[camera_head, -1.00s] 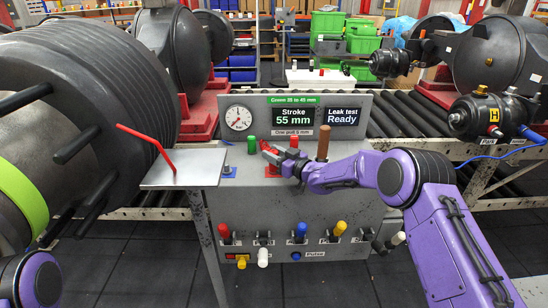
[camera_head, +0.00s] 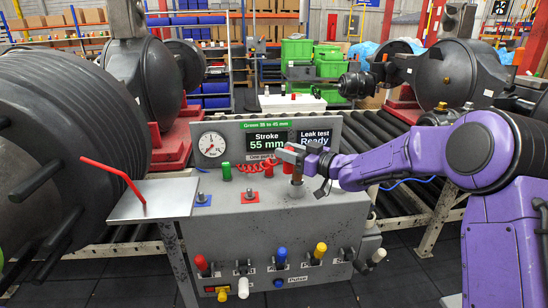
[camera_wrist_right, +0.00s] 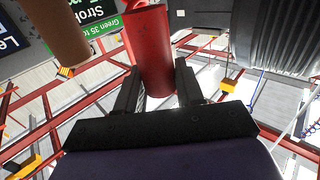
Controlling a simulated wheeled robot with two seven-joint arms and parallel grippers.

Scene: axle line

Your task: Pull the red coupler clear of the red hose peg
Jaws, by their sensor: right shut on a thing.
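The red coupler (camera_wrist_right: 148,50) stands between the two fingers of my right gripper (camera_wrist_right: 158,92) in the right wrist view. In the head view the right gripper (camera_head: 286,153) is shut on it, and the jaws hide much of it. A coiled red hose (camera_head: 257,167) runs left from it. The red hose peg (camera_head: 249,193) stands on a red square on the panel top, with nothing on it. The gripper and coupler are above and to the right of this peg, apart from it. My left gripper is out of view.
A brown handle (camera_head: 297,187) stands close by the gripper, partly hidden by it. A green cylinder (camera_head: 227,172) and a blue square with a peg (camera_head: 203,200) are to the left. The gauge panel (camera_head: 212,143) rises behind. A red straw-like rod (camera_head: 116,174) stands over the metal plate (camera_head: 155,198).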

